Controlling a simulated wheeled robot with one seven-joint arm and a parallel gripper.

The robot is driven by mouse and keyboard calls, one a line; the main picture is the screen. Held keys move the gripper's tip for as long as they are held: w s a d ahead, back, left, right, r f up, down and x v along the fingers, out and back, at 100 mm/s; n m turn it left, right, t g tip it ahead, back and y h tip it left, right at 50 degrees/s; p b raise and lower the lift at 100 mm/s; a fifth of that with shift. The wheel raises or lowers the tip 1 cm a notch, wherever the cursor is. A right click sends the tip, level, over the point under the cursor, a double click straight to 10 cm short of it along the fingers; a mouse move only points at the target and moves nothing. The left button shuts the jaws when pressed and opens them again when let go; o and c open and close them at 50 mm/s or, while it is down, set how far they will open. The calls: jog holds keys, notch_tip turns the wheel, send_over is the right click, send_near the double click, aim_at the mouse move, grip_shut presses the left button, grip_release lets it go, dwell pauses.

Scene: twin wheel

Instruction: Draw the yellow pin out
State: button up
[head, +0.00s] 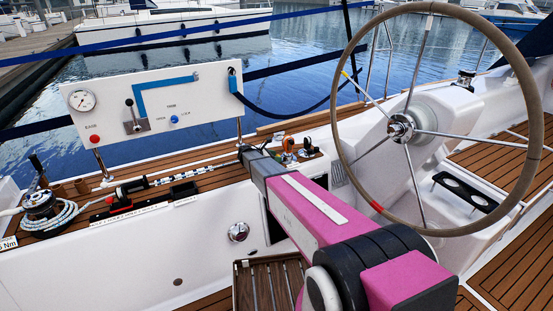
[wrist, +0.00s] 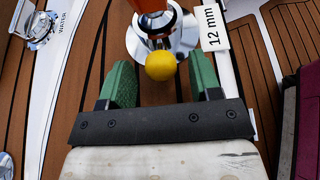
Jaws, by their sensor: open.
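The yellow pin shows in the wrist view as a round yellow knob (wrist: 160,66) in front of a shiny metal fitting (wrist: 180,36). An orange part (wrist: 149,5) is at the top edge above it. The pin's shaft is hidden or cannot be made out. My gripper (wrist: 160,76) is open, with one green finger to the left of the knob and one to the right. Gaps show on both sides of the knob, and nothing is held.
A "12 mm" label (wrist: 212,29) is right of the fitting. A metal "WATER" cap (wrist: 38,27) is at upper left. In the head view, a steering wheel (head: 376,207) stands at right and a white instrument panel (head: 150,92) at left. Small orange-topped fittings (head: 289,144) are beyond my arm.

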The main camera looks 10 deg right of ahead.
jog(key=shift+w+d+f, duration=0.2)
jog(key=shift+d+f, duration=0.1)
jog(key=shift+d, duration=0.3)
grip_shut()
jog(key=shift+v, duration=1.1)
grip_release()
jog(key=v, duration=1.1)
jog(key=shift+d, duration=0.1)
